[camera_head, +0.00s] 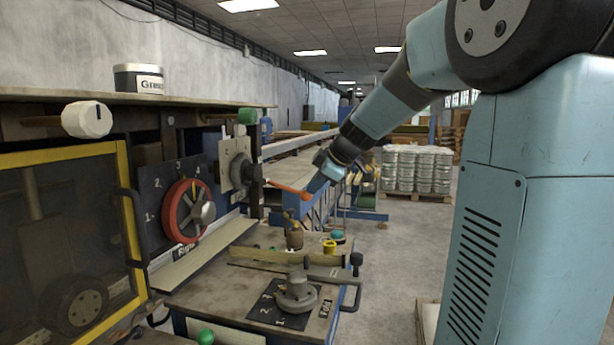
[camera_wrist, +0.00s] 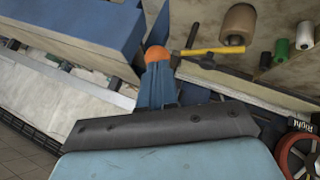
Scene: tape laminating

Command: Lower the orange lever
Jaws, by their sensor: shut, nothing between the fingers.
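The orange lever (camera_head: 288,189) sticks out from a grey round dial on a panel above the bench. It slants slightly down to the right in the head view. In the wrist view a rounded orange end (camera_wrist: 157,55), apparently the lever's, shows at the tips of my gripper (camera_wrist: 158,72). My gripper (camera_head: 323,174) is shut and empty, close to the lever's free end in the head view. I cannot tell whether it touches the lever. The fingers hide part of what lies below them in the wrist view.
A red handwheel (camera_head: 187,211) is left of the lever. The bench (camera_head: 210,290) below holds a grey rotary handle (camera_head: 297,292), a brown spool (camera_head: 293,235) and a yellow-handled hammer (camera_wrist: 200,51). Open floor (camera_head: 400,235) lies to the right.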

